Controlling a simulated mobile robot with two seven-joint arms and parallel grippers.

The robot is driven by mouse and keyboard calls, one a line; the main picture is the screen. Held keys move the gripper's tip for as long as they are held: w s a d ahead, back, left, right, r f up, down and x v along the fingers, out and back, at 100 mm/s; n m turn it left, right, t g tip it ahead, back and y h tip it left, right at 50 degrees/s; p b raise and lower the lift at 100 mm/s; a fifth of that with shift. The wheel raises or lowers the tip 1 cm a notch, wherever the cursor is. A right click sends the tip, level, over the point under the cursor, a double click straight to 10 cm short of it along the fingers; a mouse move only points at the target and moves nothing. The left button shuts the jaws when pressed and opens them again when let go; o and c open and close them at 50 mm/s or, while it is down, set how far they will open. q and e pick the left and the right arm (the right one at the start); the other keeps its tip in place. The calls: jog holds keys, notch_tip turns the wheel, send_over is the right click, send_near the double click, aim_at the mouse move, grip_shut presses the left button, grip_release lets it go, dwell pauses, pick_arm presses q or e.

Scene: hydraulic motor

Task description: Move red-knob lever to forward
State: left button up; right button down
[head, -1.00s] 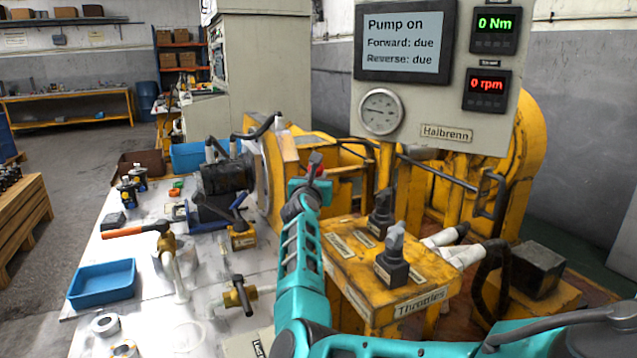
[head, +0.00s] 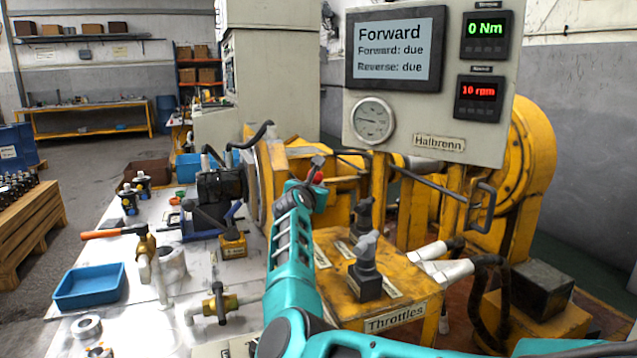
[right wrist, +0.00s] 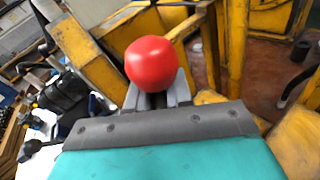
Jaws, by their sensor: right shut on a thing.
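The red knob (right wrist: 155,63) of the lever sits between the fingertips of my right gripper (right wrist: 158,94) in the right wrist view. The gripper is shut on the knob. In the head view my teal right arm reaches up to the yellow machine, and a bit of the red knob (head: 318,178) shows at its gripper. The lever's shaft is hidden behind the gripper and arm. The display screen (head: 395,55) reads "Forward", with "Forward: due" and "Reverse: due" below. My left gripper is not in view.
The red readout (head: 479,91) shows 10 rpm and the green one (head: 484,29) 0 Nm. A yellow throttle box (head: 395,312) with two dark levers stands right of my arm. A white bench (head: 130,290) with a blue tray (head: 90,286) and fittings lies left.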

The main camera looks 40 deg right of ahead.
jog(key=d+p, duration=0.1)
jog(key=d+r+p, duration=0.1)
jog(key=shift+s+r+m+p, duration=0.25)
jog(key=shift+r+m+p, duration=0.05)
jog(key=shift+m+p, duration=0.1)
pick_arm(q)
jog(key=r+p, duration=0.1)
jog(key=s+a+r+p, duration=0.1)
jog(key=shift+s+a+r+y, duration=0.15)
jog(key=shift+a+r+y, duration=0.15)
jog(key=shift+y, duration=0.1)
pick_arm(e)
jog(key=shift+s+d+f+m+y, duration=0.2)
jog(key=shift+d+f+m+y, duration=0.35)
jog(key=shift+f, duration=0.25)
jog(key=c, duration=1.1)
grip_release()
jog(key=shift+d+f, duration=0.1)
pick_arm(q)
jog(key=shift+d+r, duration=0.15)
pick_arm(e)
jog(key=shift+f, duration=0.15)
jog(key=shift+a+f, duration=0.1)
jog(key=shift+a, duration=0.1)
